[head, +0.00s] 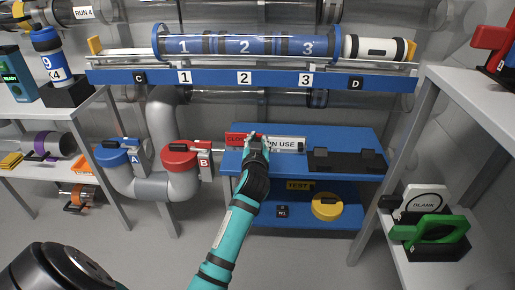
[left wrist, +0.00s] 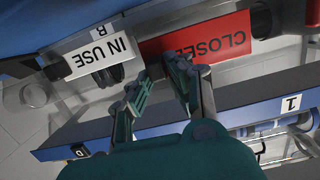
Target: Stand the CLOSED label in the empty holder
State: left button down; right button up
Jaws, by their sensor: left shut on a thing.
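The red CLOSED label (head: 235,139) is at the back left of the blue table. It shows large in the left wrist view (left wrist: 205,47), at the fingertips. My left gripper (head: 255,143) is shut on it, though its fingers look partly apart in the wrist view (left wrist: 158,80). The white IN USE label (head: 286,143) is just right of the gripper in the head view, and left of the fingers in the wrist view (left wrist: 100,53). A low black holder (head: 345,162) with no label visible in it stands at the table's right. My right gripper is not in view.
The blue table (head: 255,213) has a lower shelf with a yellow round thing (head: 327,206). A blue rail (head: 215,78) carrying a clear tube runs above and behind. Red valve B (head: 180,158) stands close left. A white shelf with a green-handled thing (head: 435,236) is at right.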

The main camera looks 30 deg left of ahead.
pick_arm(q)
jog(key=shift+w+a, duration=0.25)
jog(key=shift+w, duration=0.25)
jog(key=shift+x, duration=0.8)
jog(key=shift+f+b, duration=0.5)
jog(key=shift+b, duration=0.1)
jog(key=shift+s+f+b, duration=0.1)
jog(key=shift+f+b, duration=0.4)
jog(key=shift+f, duration=0.25)
jog(key=shift+f, duration=0.4)
jog(key=c, duration=1.2)
grip_release()
jog(key=shift+o, duration=0.2)
jog(key=v, duration=1.2)
